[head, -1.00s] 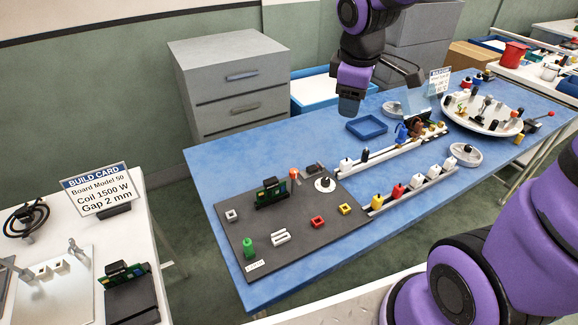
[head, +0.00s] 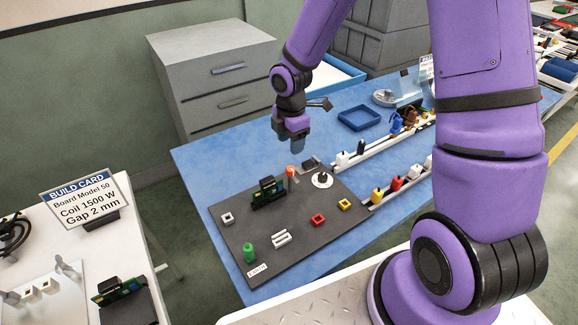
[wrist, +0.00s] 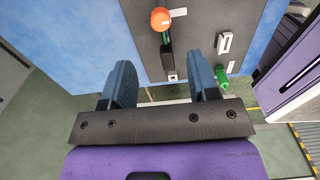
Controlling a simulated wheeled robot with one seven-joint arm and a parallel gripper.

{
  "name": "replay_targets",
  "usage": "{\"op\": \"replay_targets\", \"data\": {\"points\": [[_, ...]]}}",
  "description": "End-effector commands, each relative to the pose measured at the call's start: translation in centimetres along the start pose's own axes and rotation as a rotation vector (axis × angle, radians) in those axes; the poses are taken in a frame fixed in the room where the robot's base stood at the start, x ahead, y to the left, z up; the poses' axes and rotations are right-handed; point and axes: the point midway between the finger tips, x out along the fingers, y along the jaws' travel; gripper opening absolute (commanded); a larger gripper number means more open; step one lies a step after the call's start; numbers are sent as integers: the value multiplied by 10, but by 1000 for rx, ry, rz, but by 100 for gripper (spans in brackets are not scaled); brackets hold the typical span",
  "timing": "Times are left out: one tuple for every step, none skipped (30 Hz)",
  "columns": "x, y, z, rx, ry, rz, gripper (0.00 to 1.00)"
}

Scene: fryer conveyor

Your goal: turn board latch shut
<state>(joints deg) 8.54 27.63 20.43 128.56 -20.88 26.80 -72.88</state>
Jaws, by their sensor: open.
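The dark grey build panel (head: 292,232) lies on the blue table and also shows in the wrist view (wrist: 205,30). A green circuit board with a black block (head: 268,192) stands upright on it. The orange-topped latch (head: 291,171) is just right of the board's far end; its round orange cap (wrist: 160,19) shows in the wrist view, with the board (wrist: 166,50) below it. I cannot tell the latch's exact angle. My gripper (head: 297,147) hangs above the panel's far edge, near the latch. In the wrist view its blue fingers (wrist: 162,75) are wide apart, with nothing between them.
A green cylinder (head: 249,253), red block (head: 318,219), yellow block (head: 344,204) and white disc with a black knob (head: 322,180) sit on the panel. Rails with coloured parts (head: 398,184) lie right. An empty blue tray (head: 359,118) stands behind. A grey drawer cabinet (head: 213,78) is at back left.

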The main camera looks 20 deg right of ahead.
Motion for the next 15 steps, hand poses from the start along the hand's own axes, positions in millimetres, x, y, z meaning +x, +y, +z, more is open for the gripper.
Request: {"op": "replay_targets", "data": {"points": [[5,0,0,-2,0,-2,55],[9,-1,-1,-2,0,-3,55],[14,-1,-1,-1,0,-5,55],[19,-1,-1,-1,0,-4,55],[24,-1,-1,-1,0,-5,55],[32,-1,-1,-1,0,-6,55],[37,-1,-1,-1,0,-5,55],[43,-1,-1,-2,-1,-6,55],[50,-2,-1,-1,-1,-5,55],[55,-2,0,0,-1,-6,55],[60,-1,-1,0,0,-5,55],[67,-1,-1,1,-1,-5,55],[71,-1,0,1,-1,-5,55],[76,-1,-1,0,-1,-4,55],[81,-1,-1,0,-1,-4,55]]}}
